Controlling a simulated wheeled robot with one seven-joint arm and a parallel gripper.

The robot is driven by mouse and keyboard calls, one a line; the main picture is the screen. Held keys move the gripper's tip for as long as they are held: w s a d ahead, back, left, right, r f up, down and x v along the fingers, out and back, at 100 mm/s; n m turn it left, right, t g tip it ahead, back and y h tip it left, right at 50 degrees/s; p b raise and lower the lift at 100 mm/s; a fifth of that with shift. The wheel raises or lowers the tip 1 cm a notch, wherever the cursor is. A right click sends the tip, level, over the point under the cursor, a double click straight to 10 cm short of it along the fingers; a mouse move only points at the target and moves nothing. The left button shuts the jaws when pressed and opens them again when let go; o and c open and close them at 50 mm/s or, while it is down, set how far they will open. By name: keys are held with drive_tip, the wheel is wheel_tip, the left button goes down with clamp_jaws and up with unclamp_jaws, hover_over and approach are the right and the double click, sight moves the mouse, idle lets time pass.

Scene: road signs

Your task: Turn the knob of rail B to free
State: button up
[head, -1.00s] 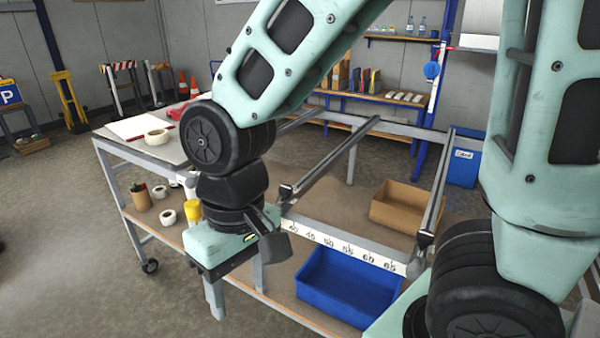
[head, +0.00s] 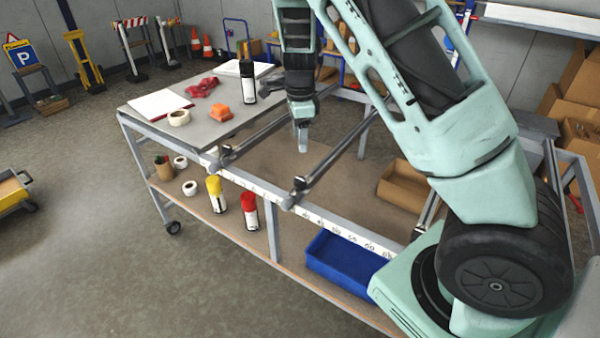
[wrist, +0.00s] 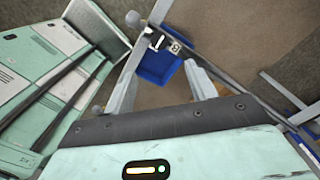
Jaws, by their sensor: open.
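The worktable's open frame carries several grey rails running front to back, with dark clamp ends at the front scale bar (head: 325,228). One rail (head: 262,134) is on the left, another rail (head: 335,160) is in the middle, and a third is partly behind my arm. A round grey end (wrist: 133,18) shows beyond the left finger there.
Below are a blue bin (head: 345,262), a cardboard box (head: 405,187), and yellow and red cans (head: 249,214).

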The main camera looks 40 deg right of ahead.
sight(300, 179)
wheel_tip(300, 179, down, 14)
drive_tip(key=shift+r+p, duration=0.15)
drive_tip(key=shift+p, duration=1.05)
drive_tip(key=c, duration=1)
